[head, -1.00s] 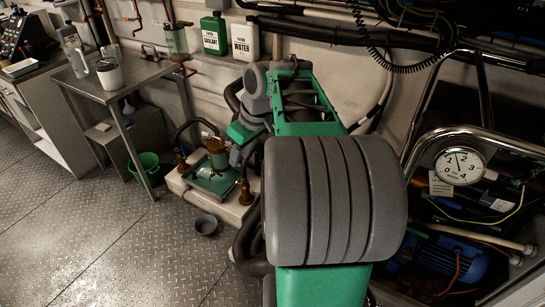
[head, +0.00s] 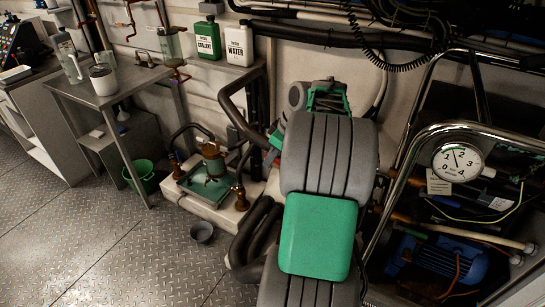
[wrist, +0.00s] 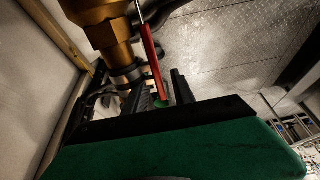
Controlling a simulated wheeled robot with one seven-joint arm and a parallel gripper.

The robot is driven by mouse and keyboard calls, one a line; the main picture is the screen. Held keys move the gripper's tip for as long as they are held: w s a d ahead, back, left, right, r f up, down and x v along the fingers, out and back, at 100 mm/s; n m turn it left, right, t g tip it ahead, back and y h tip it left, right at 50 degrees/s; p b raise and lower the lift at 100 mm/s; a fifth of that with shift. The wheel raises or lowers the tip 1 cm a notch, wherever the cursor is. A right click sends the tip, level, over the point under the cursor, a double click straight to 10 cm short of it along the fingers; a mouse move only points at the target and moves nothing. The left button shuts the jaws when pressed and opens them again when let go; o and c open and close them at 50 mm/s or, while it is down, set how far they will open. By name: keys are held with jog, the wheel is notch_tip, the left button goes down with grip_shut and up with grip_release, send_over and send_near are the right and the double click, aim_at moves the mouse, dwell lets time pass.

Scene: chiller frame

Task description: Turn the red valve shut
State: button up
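In the wrist view, a large brass valve body (wrist: 105,28) fills the upper left. Its red lever (wrist: 150,62) is a thin bar running down from the top towards my gripper. My gripper (wrist: 160,92) is open, with one dark finger on each side of the lever's lower end as seen from the wrist. A gap shows between the fingers, and I cannot tell whether either touches the lever. In the head view my own arm hides the gripper, and I cannot make out the red lever there.
A copper-coloured pump stands in a green tray (head: 205,188) on a pale plinth, with brass fittings and black hoses. A small dark bowl (head: 201,232) and a green bucket (head: 142,176) are on the floor. A chrome-framed unit with a gauge (head: 458,162) stands at right. Floor at left is clear.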

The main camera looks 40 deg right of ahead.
jog(key=shift+c, duration=0.4)
grip_shut()
dwell(0.9)
